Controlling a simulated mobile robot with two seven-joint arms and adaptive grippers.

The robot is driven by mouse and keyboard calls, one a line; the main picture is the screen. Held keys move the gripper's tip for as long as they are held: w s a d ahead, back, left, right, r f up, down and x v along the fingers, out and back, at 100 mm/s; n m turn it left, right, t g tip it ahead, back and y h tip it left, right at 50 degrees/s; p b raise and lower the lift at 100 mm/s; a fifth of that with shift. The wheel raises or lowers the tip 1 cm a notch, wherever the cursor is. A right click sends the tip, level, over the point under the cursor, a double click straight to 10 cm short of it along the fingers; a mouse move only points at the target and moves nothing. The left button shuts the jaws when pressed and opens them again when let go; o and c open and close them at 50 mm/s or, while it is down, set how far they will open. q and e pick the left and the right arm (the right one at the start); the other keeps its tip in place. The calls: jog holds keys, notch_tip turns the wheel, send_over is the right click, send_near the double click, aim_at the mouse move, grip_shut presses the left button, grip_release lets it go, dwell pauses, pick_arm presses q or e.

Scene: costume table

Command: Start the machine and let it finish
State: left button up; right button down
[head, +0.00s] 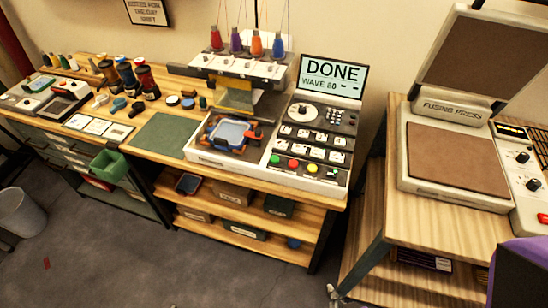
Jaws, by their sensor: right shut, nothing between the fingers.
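The embroidery machine (238,88) stands on the wooden workbench, with a hoop (230,132) holding pale blue cloth under its heads. Its upright screen (332,76) reads "DONE" and "WAVE 80". Its control panel (306,142) has a dial, rows of pattern keys, and red (294,163) and green (312,168) buttons. My right gripper (335,293) shows only as small fingertips at the bottom edge, shut and empty, well apart from the machine. My left gripper is not in view.
A fusing press (452,160) stands open on a separate wooden table at right. Thread cones (278,46) stand above the machine. A green mat (164,135), spools and small tools lie left of it. A green bin (109,165) hangs at the bench front. Floor in front is mostly clear.

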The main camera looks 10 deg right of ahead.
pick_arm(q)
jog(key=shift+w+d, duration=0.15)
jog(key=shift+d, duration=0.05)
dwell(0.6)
